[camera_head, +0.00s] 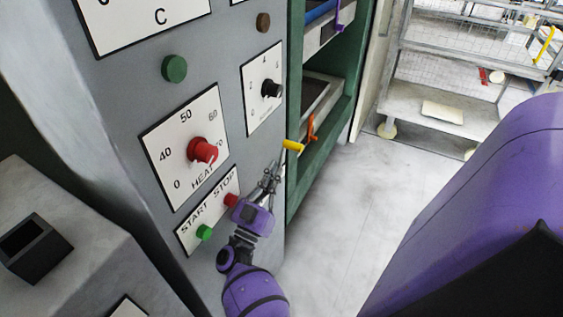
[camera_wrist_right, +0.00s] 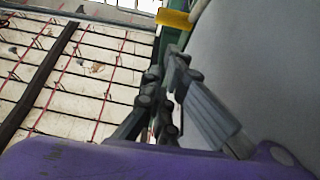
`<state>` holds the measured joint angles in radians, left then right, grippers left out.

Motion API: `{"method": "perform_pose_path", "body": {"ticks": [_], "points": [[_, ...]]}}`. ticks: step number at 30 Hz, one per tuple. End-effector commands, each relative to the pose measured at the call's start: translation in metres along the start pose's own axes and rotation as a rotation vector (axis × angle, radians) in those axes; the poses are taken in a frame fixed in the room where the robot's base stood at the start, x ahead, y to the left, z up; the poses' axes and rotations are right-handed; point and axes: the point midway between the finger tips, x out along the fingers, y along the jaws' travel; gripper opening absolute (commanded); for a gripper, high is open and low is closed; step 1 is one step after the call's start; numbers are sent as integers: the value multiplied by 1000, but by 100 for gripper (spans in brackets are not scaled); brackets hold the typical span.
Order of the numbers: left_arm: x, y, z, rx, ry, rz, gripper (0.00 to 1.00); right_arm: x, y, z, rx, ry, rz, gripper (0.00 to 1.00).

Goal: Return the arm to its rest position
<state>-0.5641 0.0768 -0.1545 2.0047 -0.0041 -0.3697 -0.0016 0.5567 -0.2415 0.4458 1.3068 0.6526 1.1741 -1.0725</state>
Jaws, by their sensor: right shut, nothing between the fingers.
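My right gripper (camera_head: 270,177) is shut and empty in the head view. It is in front of the right edge of the grey control panel (camera_head: 222,82), to the right of the red stop button (camera_head: 231,200). Its closed fingers also show in the right wrist view (camera_wrist_right: 176,60), beside a grey surface. A yellow handle end (camera_head: 292,146) shows just above the fingertips; it also shows in the wrist view (camera_wrist_right: 174,19). I cannot tell whether the fingers touch anything. My left gripper is not in view.
The panel carries a red heat knob (camera_head: 203,151), a black knob (camera_head: 271,88) and a green start button (camera_head: 204,232). A green press frame (camera_head: 336,130) with an orange handle (camera_head: 312,128) stands to the right. Pale floor (camera_head: 345,220) is clear beyond. A metal rack (camera_head: 430,95) stands at the back.

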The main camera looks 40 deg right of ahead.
Motion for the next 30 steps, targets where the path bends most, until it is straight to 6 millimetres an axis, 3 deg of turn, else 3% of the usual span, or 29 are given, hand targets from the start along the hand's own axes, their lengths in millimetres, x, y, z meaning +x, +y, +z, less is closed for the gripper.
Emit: {"method": "perform_pose_path", "body": {"ticks": [21,26,30], "points": [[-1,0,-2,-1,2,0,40,-2,0,0,5,5,-22,0],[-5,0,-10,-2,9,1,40,-2,-1,-1,37,20,-206,0],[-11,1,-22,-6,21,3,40,-29,-3,3,70,-37,-540,0]]}}
